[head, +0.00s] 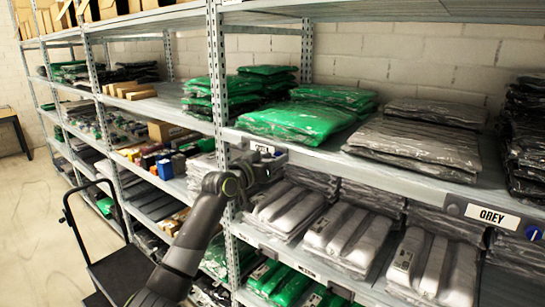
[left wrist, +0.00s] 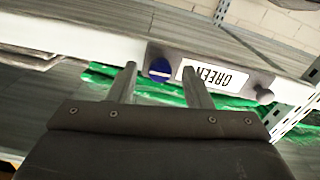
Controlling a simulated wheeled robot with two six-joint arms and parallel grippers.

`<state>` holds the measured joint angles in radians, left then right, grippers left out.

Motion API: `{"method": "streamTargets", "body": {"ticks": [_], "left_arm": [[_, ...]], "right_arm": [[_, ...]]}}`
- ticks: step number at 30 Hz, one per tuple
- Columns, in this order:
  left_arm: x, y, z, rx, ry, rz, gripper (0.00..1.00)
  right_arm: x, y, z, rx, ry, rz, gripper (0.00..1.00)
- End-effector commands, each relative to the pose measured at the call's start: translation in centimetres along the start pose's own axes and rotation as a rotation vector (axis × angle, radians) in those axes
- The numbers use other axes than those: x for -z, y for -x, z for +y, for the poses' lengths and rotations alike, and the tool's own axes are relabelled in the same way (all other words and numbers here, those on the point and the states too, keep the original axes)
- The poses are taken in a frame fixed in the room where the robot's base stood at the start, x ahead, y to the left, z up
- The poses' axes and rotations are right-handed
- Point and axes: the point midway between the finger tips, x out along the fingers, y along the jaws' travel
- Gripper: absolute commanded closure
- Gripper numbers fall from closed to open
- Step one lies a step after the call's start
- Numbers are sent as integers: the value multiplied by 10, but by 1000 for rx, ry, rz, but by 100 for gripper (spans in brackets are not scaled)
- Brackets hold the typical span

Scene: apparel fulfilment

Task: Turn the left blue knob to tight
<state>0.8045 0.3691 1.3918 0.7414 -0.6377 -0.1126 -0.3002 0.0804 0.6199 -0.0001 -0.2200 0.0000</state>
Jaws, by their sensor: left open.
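The left blue knob (left wrist: 159,69) is round with a pale, roughly horizontal mark, mounted on a dark plate beside an upside-down GREEN label (left wrist: 222,80) in the left wrist view. My left gripper (left wrist: 158,76) is open. Its two fingers point at the shelf edge, one on each side of the knob in that view; I cannot tell whether they touch it. In the head view my left gripper (head: 272,162) is at the shelf edge just below the partly visible green label (head: 262,148) and hides the knob. My right gripper is not in view.
A second blue knob (head: 533,233) sits beside the GREY label (head: 492,216) at the right. Green bags (head: 300,120) and grey bags (head: 420,140) lie on the shelf above. A rack upright (head: 217,90) stands close left of my gripper. A cart (head: 120,272) is at lower left.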

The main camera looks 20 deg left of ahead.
Motion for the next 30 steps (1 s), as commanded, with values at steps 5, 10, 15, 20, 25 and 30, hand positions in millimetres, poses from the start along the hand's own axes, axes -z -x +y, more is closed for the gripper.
{"method": "streamTargets", "body": {"ticks": [5,10,15,20,25,30], "left_arm": [[0,-2,0,0,0,0,55],[0,-2,0,0,0,0,59],[0,-2,0,0,0,0,81],[0,-1,0,0,-1,0,100],[-1,-1,0,0,-11,1,100],[-2,-1,-1,1,-61,2,100]], "right_arm": [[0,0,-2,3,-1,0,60],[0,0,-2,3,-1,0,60],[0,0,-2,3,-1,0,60],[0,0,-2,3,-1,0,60],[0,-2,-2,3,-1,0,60],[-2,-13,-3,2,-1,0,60]]}}
